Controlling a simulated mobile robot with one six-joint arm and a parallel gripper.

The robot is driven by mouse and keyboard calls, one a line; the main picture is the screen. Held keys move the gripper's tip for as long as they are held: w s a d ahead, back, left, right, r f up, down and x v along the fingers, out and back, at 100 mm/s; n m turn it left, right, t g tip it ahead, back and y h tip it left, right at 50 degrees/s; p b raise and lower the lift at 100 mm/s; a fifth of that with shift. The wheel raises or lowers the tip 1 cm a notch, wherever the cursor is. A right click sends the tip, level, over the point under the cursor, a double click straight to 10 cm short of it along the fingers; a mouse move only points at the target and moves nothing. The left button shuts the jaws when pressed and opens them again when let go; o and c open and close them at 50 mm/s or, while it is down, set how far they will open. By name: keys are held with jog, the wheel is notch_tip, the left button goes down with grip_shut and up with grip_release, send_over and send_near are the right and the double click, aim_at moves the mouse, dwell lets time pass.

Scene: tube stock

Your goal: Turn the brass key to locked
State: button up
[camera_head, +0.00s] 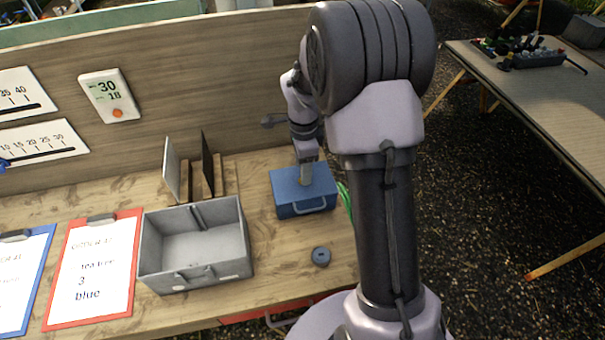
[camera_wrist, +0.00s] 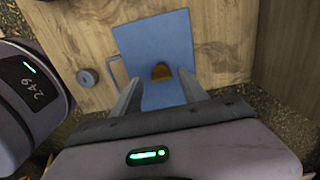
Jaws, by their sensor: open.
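A blue box (camera_head: 288,194) with a pale handle on its front stands on the wooden bench. It also shows from above in the wrist view (camera_wrist: 150,40). My gripper (camera_head: 306,178) is above the box top and hides the key in the head view.
A grey open tray (camera_head: 246,262) stands left of the box, with upright plates (camera_head: 172,170) behind it. A dark round ring (camera_head: 320,256) lies in front of the box. A red clipboard (camera_head: 134,275) lies further left. The wooden back panel (camera_head: 200,95) rises behind.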

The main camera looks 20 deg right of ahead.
jog(key=shift+w+f, duration=0.1)
jog(key=shift+f, duration=0.75)
jog(key=shift+c, duration=0.2)
grip_shut()
